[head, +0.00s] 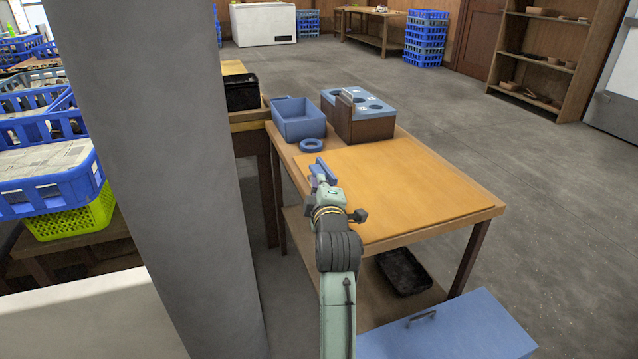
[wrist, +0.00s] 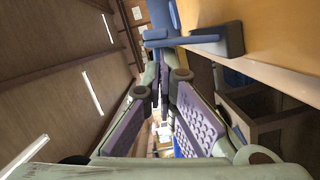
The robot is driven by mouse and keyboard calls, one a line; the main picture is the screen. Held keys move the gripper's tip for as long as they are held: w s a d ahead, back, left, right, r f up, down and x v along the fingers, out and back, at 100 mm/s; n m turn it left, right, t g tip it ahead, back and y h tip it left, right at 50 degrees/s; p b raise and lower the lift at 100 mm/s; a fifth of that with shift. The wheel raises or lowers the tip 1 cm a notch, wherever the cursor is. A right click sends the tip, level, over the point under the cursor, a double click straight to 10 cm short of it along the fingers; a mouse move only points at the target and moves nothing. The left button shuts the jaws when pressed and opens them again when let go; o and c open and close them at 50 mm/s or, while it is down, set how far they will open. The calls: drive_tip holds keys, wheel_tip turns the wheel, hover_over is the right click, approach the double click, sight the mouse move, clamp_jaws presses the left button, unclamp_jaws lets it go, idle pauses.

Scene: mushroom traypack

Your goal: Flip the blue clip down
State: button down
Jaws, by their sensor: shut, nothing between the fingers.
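The blue clip (head: 324,168) stands at the left edge of the wooden table, close to the tip of my arm. Its blue bar is raised at an angle above the table top. In the wrist view the clip (wrist: 190,41) lies just ahead of my fingertips, with a dark end piece against the orange table top. My gripper (head: 318,181) is beside the clip at the table edge. In the wrist view my gripper's purple-padded fingers (wrist: 164,82) come together at the tips with nothing between them. I cannot tell whether they touch the clip.
A blue bin (head: 298,121), a blue ring (head: 312,146) and a brown and blue box with round holes (head: 362,128) stand at the table's far end. The table top (head: 410,190) is otherwise clear. A grey pillar (head: 150,150) rises at the left.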

drive_tip(key=shift+w+d+r+m+p, duration=0.1)
drive_tip(key=shift+d+r+m+p, duration=0.15)
drive_tip(key=shift+m+p, duration=0.35)
drive_tip(key=shift+w+d+r+m+g+p, duration=0.1)
drive_tip(key=shift+d+m+g+p, duration=0.25)
drive_tip(key=shift+m+p, duration=0.25)
drive_tip(key=shift+w+d+r+m+g+y+p, duration=0.1)
drive_tip(key=shift+d+m+g+y+p, duration=0.05)
drive_tip(key=shift+d+m+p, duration=0.35)
drive_tip(key=shift+w+d+m+g+y+p, duration=0.15)
drive_tip(key=shift+m+p, duration=0.15)
drive_tip(key=shift+m, duration=0.3)
drive_tip(key=m, duration=0.1)
drive_tip(key=d+m+y+p, duration=0.1)
drive_tip(key=shift+w+d+f+m+g, duration=0.2)
drive_tip(key=shift+d+m+g, duration=0.1)
drive_tip(key=shift+m, duration=0.1)
drive_tip(key=shift+w+d+f+m+g+y+p, duration=0.1)
drive_tip(key=shift+d+f+m+g+y+p, duration=0.2)
drive_tip(key=shift+m, duration=0.4)
drive_tip(key=shift+w+d+f+m+g+y+p, duration=0.1)
drive_tip(key=shift+d+f+m+y+p, duration=0.2)
drive_tip(key=shift+m, duration=0.4)
